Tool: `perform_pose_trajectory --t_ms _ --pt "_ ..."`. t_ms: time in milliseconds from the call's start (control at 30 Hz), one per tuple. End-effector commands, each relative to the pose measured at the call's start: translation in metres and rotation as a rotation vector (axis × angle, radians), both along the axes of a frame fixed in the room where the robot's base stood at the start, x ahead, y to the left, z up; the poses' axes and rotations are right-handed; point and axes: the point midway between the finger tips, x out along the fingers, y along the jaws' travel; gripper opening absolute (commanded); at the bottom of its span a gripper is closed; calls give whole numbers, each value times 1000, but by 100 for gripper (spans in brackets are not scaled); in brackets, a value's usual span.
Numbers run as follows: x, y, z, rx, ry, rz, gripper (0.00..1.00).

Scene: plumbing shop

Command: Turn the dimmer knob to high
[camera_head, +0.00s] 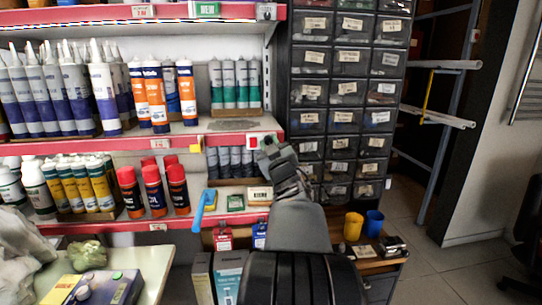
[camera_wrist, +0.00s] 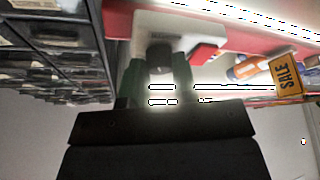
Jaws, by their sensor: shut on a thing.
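My gripper (camera_head: 270,147) reaches up to the red front edge of the middle shelf in the head view. In the wrist view, my gripper (camera_wrist: 157,68) has its two greenish fingers on either side of the dark round dimmer knob (camera_wrist: 160,54), shut on it. The knob sits on a white dimmer housing (camera_wrist: 148,22) fixed at the shelf edge. A small part of the white housing (camera_head: 253,141) shows beside my gripper in the head view, where the knob is hidden. I cannot read any marking or the knob's setting.
The red-edged shelf (camera_head: 60,146) holds tubes, bottles and spray cans. A dark drawer cabinet (camera_head: 345,75) stands close on the right. Yellow and blue cups (camera_head: 353,226) stand on a low surface. Floor at right is open.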

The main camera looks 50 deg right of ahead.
Motion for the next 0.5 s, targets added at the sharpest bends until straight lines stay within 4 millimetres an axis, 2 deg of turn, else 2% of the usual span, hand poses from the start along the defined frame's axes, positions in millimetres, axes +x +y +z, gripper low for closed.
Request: perform_pose_trajectory --t_ms 33,500 --pt "1 1 -5 31 -28 2 3" --pt "2 3 -3 276 -234 2 3"
